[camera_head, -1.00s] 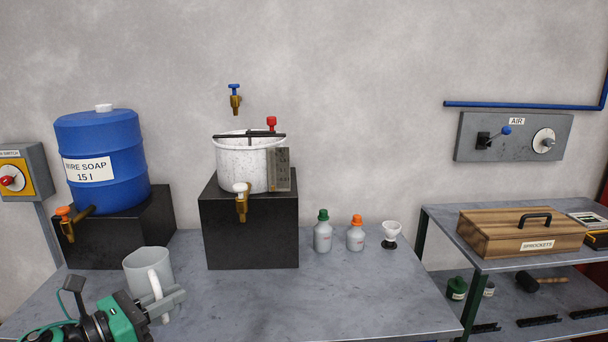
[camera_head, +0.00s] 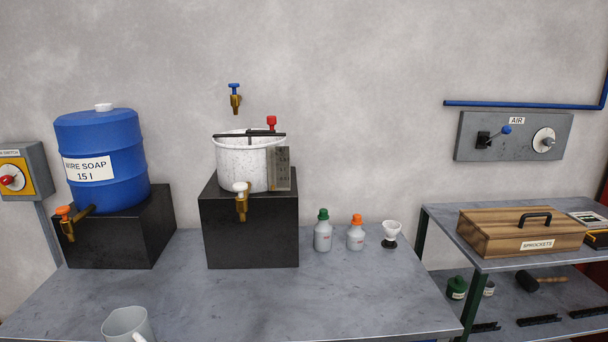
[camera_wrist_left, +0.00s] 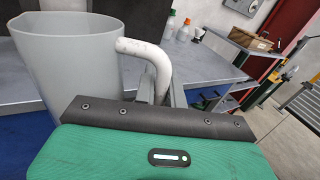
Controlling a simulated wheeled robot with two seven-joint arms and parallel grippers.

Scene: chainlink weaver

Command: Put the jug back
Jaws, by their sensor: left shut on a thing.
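The jug (camera_head: 127,324) is a plain grey-white mug-like vessel, cut off by the bottom edge of the head view. It fills the left of the left wrist view (camera_wrist_left: 72,70), upright or nearly so. Its white curved handle (camera_wrist_left: 152,55) faces my left gripper (camera_wrist_left: 160,92). The gripper's grey fingers are shut on the handle. The gripper is out of the head view. Whether the jug touches anything beneath it is hidden. My right gripper is in neither view.
A blue soap drum (camera_head: 100,150) with an orange tap stands on a black block. A white speckled pot (camera_head: 245,165) with a tap stands on another. Small bottles (camera_head: 323,236) stand right of it. The middle of the grey bench (camera_head: 230,300) is clear.

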